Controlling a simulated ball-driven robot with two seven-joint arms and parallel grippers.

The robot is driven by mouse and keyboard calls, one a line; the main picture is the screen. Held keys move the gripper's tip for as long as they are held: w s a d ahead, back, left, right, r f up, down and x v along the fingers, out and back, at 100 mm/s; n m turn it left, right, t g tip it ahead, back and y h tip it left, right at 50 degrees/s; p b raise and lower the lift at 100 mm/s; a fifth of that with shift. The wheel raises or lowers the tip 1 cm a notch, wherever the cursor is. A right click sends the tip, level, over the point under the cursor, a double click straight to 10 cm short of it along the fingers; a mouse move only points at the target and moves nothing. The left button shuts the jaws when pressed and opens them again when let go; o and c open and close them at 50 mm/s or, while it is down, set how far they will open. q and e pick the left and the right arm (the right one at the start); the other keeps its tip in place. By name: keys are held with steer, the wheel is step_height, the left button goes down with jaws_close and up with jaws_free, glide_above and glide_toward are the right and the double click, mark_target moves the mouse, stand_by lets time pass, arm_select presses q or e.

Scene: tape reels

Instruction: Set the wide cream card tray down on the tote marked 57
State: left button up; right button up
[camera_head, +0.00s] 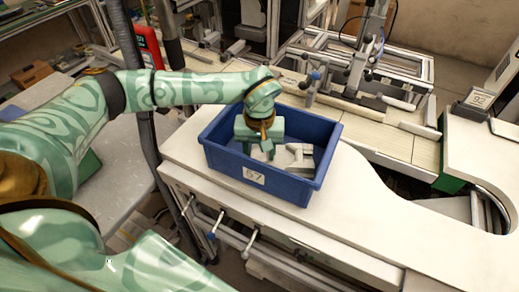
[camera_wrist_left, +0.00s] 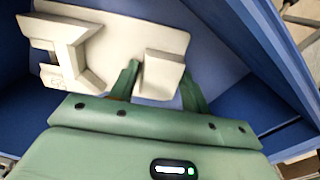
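The cream card tray (camera_head: 298,160) is a pale, wide piece with raised blocks, inside the walls of the blue tote (camera_head: 226,166). The tote bears a label reading 57 (camera_head: 253,175) on its near side. My left gripper (camera_head: 259,152) reaches down into the tote, at the tray's left part. In the left wrist view, the fingers (camera_wrist_left: 160,84) stand on either side of a raised block of the tray (camera_wrist_left: 115,27) and appear to touch both sides. Whether the tray rests on the tote's floor cannot be told. My right gripper is not in view.
The tote stands on a curved cream counter (camera_head: 365,215) with free room to its right. Behind it is a slatted bench (camera_head: 345,115) with metal frames and clamps. A grey block marked 92 (camera_head: 477,100) stands at the far right. A dark post (camera_head: 160,175) rises left of the counter.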

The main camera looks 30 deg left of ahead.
arm_select(q)
steer(key=shift+o, duration=0.9)
steer(key=shift+r, duration=0.1)
step_height(320, 180, up, 12)
steer(key=p, duration=0.1)
steer(key=shift+p, duration=0.3)
stand_by(0.3)
steer(key=shift+d, duration=0.1)
